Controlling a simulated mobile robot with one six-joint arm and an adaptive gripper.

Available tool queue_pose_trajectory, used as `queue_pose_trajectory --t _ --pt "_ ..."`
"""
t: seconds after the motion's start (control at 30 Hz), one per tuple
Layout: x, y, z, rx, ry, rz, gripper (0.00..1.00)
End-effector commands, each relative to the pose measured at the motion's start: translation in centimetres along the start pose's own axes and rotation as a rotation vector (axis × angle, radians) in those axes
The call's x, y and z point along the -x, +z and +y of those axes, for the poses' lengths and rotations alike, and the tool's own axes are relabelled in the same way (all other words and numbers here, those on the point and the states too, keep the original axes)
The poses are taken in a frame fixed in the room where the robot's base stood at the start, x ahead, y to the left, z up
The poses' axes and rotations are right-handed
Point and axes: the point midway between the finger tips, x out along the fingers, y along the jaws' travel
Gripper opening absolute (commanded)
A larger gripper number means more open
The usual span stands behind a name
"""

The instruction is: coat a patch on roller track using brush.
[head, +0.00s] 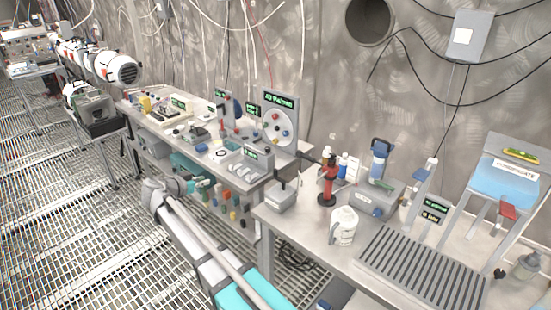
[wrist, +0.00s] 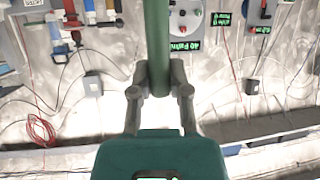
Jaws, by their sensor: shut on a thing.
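My gripper (wrist: 159,78) shows in the wrist view, with its two grey fingers closed on a thick green handle (wrist: 157,35). The handle runs up out of the top of that picture, so any bristles are hidden and I cannot confirm that it is the brush. The roller track (head: 425,268), a row of dark grey slats or rollers in a frame, lies on the right-hand bench in the head view. I cannot make out a marked patch on it. My gripper does not show clearly in the head view.
A white jug (head: 343,226) stands just left of the track. A red tool stand (head: 327,183), a grey box (head: 281,197) and a blue-topped device (head: 380,162) crowd the bench behind. A sloped rack with a blue panel (head: 505,180) stands at right.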

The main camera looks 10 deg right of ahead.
Motion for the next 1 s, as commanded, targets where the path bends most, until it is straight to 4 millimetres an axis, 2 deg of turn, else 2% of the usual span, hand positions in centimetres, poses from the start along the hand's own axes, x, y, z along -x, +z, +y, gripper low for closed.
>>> queue_pose_trajectory --t 0.27,0.47,0.67,1.0 --pt "-1.0 -0.5 0.6 -0.006 0.014 0.0 0.0" --pt "-3.2 -1.9 2.0 -0.019 0.046 0.0 0.0" --pt "-7.3 -4.5 5.0 -0.043 0.106 0.0 0.0" --pt "-15.0 -9.2 12.0 -0.094 0.229 0.0 0.0"
